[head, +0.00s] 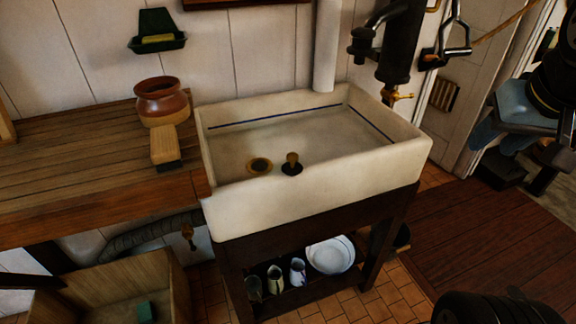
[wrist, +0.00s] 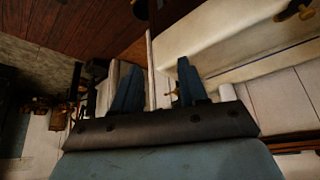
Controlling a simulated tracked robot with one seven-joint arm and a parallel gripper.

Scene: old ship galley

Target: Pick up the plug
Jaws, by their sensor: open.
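The plug (head: 292,164) is a dark disc with a brown knob on top. It sits on the floor of the pale sink (head: 320,192), just right of the round brass drain (head: 259,166), apart from it. My gripper (head: 490,138) is at the right edge of the head view, outside the sink and well away from the plug. In the wrist view its two blue fingers (wrist: 157,75) are spread apart with nothing between them. A brass-coloured thing (wrist: 295,10) shows at the wrist view's top right; I cannot tell what it is.
A black pump with a brass tap (head: 398,96) stands at the sink's back right corner. A wooden counter (head: 80,170) on the left holds a brown pot (head: 160,100) and a brush (head: 165,148). Jugs and a white basin (head: 330,256) stand under the sink. The sink's raised walls surround the plug.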

